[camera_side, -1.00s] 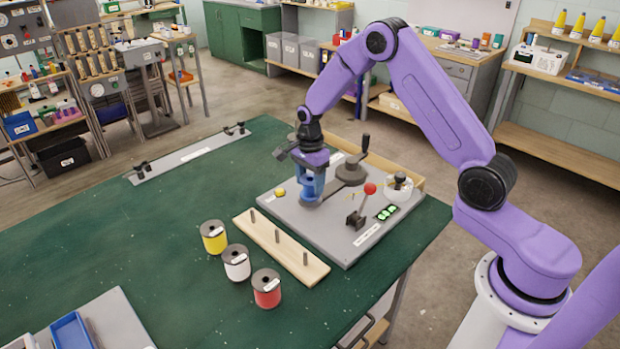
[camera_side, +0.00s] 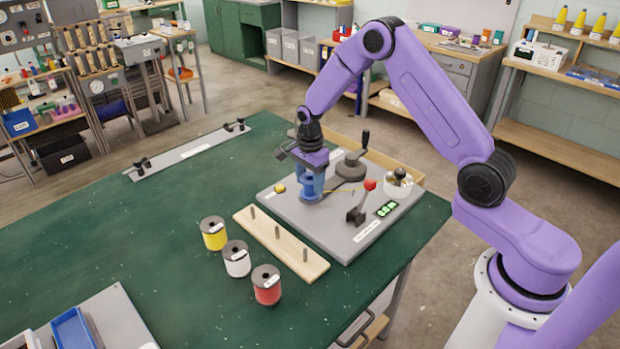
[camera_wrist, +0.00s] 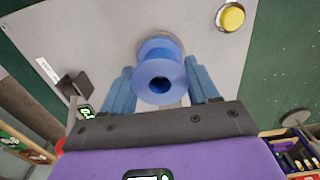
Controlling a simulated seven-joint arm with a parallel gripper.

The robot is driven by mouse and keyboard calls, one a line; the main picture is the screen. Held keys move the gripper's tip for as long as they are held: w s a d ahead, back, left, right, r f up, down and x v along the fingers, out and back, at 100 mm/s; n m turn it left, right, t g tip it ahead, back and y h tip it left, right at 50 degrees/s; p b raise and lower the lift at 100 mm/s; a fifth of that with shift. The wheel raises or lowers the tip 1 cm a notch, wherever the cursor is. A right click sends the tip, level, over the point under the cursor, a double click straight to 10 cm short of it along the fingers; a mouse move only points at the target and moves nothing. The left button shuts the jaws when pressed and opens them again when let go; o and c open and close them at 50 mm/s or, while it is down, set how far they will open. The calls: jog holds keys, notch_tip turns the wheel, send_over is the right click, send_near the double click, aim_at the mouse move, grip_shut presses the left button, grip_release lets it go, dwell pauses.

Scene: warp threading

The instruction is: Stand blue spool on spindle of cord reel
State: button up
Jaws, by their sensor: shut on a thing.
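The blue spool (camera_wrist: 158,76) shows in the wrist view with its flange and dark centre hole facing the camera. My gripper (camera_wrist: 163,88) is shut on it, one blue finger on each side. In the side view my gripper (camera_side: 311,186) points down over the left part of the grey board of the cord reel (camera_side: 345,238). The spool there is largely hidden by the fingers. A round grey disc (camera_wrist: 152,43) shows behind the spool in the wrist view. The spindle is hidden, so I cannot tell whether the spool is around it.
A red-knobbed lever (camera_side: 370,185), a hand crank (camera_side: 351,168) and a yellow button (camera_side: 279,188) are on the board. A wooden peg rack (camera_side: 281,245) lies in front, beside yellow (camera_side: 213,234), white (camera_side: 236,259) and red (camera_side: 266,285) spools. The green tabletop at left is mostly clear.

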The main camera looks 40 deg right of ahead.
jog(key=shift+f, duration=0.2)
jog(key=o, duration=1.1)
jog(key=shift+o, duration=0.2)
jog(key=shift+r, duration=0.1)
